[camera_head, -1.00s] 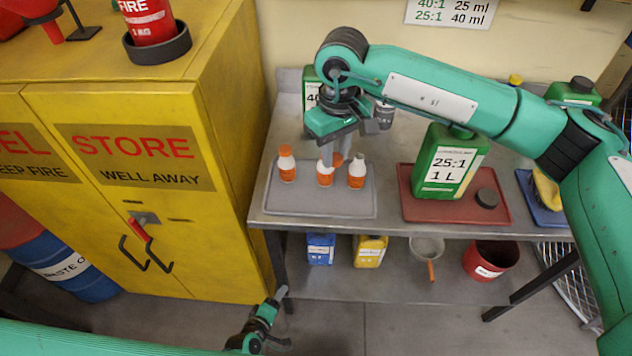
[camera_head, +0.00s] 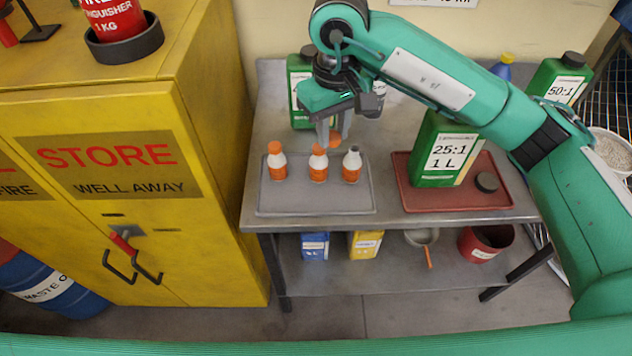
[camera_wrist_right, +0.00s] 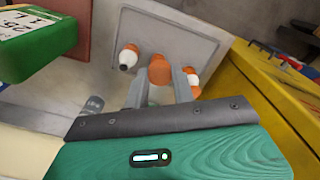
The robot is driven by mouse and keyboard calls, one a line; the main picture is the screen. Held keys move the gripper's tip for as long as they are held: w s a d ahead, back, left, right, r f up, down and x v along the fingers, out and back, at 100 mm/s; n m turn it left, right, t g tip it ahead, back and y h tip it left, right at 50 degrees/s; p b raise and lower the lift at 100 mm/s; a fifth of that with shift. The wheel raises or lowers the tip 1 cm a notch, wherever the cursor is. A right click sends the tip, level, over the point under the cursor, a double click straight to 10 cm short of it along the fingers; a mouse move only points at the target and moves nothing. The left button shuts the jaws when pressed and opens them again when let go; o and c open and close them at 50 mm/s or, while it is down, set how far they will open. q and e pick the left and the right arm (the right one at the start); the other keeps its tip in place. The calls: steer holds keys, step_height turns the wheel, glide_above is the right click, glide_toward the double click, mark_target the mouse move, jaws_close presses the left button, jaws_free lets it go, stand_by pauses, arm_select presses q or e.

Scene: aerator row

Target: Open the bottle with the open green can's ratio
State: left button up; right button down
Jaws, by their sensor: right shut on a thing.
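The green can (camera_head: 436,172) labelled 25:1 1 L stands on a red tray (camera_head: 408,198), with a black cap (camera_head: 487,182) lying beside it. Three white-and-orange bottles stand upright in a row on a grey tray (camera_head: 265,205). The left bottle (camera_head: 278,165) and middle bottle (camera_head: 318,167) have orange tops. The right bottle (camera_head: 352,167) shows a bare dark neck, also seen in the wrist view (camera_wrist_right: 128,58). My right gripper (camera_head: 334,136) is shut on a loose orange cap (camera_wrist_right: 160,70), above and behind the bottles. My left gripper is out of view.
Other green cans stand at the bench's back left (camera_head: 299,85) and back right (camera_head: 560,80), the latter labelled 50:1. A yellow cabinet (camera_head: 215,180) is close to the bench's left. The lower shelf holds small containers and a red bucket (camera_head: 486,243).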

mark_target(329, 203)
step_height(329, 203, down, 20)
steer(key=p, duration=0.5)
steer(key=shift+r, duration=0.15)
steer(key=shift+f+b, duration=0.2)
steer(key=shift+b, duration=0.15)
steer(key=c, duration=1.5)
jaws_free()
steer(key=shift+r, duration=0.1)
steer(key=shift+o, duration=0.2)
